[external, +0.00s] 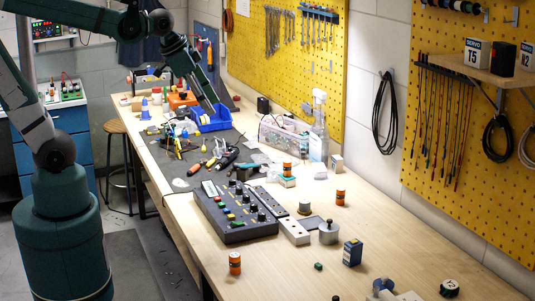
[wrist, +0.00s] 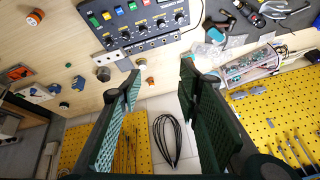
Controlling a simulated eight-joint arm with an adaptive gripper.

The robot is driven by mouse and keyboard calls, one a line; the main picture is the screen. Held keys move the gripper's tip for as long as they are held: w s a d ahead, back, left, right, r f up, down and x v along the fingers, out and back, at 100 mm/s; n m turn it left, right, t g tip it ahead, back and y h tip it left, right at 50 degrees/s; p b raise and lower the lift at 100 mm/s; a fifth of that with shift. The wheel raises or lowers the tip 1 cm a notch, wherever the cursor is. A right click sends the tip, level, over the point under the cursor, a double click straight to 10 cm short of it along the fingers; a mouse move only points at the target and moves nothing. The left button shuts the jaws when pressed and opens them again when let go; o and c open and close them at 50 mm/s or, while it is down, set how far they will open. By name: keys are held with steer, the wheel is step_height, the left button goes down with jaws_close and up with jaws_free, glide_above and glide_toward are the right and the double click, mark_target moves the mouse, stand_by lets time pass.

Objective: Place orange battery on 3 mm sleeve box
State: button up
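Three orange, battery-like cylinders show in the external view. One orange battery (external: 235,263) stands upright at the front edge, another orange cylinder (external: 340,197) stands toward the wall. A third orange cylinder (external: 287,169) sits on a small teal-and-white box (external: 287,182). A dark blue box (external: 352,252) stands on the near bench. I cannot read which box is the 3 mm sleeve box. My gripper (wrist: 160,84) is open and empty in the wrist view, apart from these things. In the external view its end is up near the blue bin. The front battery also shows in the wrist view (wrist: 35,17).
A control box (external: 236,211) with knobs lies mid-bench beside a grey slotted block (external: 294,231) and a metal weight (external: 328,232). A blue bin (external: 212,122), loose tools and a spray bottle (external: 319,125) crowd the far part. Bare wood lies around the front battery.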

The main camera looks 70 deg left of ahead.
steer(key=s+d+f+n+t, duration=0.1)
steer(key=s+f+n, duration=0.1)
steer(key=s, duration=0.6)
steer(key=shift+s+d+f+n+t, duration=0.25)
steer(key=shift+s+d+n+t, duration=0.05)
steer(key=shift+n, duration=0.5)
